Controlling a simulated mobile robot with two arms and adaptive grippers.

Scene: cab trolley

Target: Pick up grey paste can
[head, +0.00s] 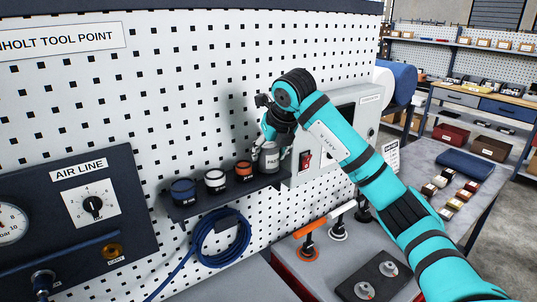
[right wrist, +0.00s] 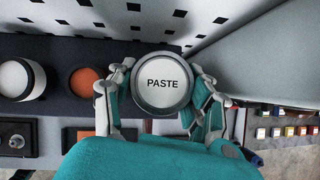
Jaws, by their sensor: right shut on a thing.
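The grey paste can (head: 269,157) is at the right end of a dark wall shelf, beside the orange-topped can. In the right wrist view its round light lid, marked PASTE (right wrist: 162,83), faces the camera. My right gripper (head: 271,150) is shut on the can, with its fingers on both sides of it; the gripper also shows in the right wrist view (right wrist: 160,98). The can looks upright; I cannot tell whether its base touches the shelf. My left gripper is not in view.
The shelf (head: 214,203) also holds a blue can (head: 183,190), a white-topped can (head: 215,181) and an orange-topped can (head: 243,171). A coiled blue hose (head: 220,238) hangs below. A grey box with a red switch (head: 306,160) stands close on the right.

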